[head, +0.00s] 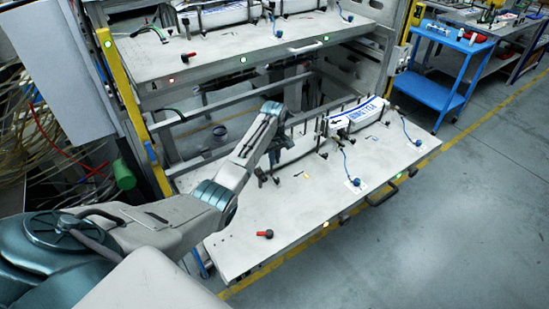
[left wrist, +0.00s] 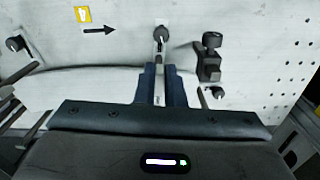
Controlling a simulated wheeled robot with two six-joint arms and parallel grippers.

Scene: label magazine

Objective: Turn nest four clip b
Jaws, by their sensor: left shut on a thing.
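My left gripper (left wrist: 161,68) is shut on a small dark clip (left wrist: 161,36) that stands on the pale shelf plate; the clip's upper part shows just past the fingertips. In the head view the left gripper (head: 275,158) is low over the left part of the pulled-out lower shelf, partly hidden by my own wrist. A second black clip (left wrist: 210,58) stands to the right of the fingers, apart from them. A yellow label (left wrist: 82,14) and a black arrow (left wrist: 100,30) are on the plate to the left. I cannot read the nest number. My right gripper is not in view.
The lower shelf (head: 225,245) holds a white printed stack (head: 355,113), a red-and-black knob (head: 265,234) and blue knobs on cords (head: 355,182). An upper shelf (head: 230,62) overhangs behind. A yellow post (head: 125,90) stands left.

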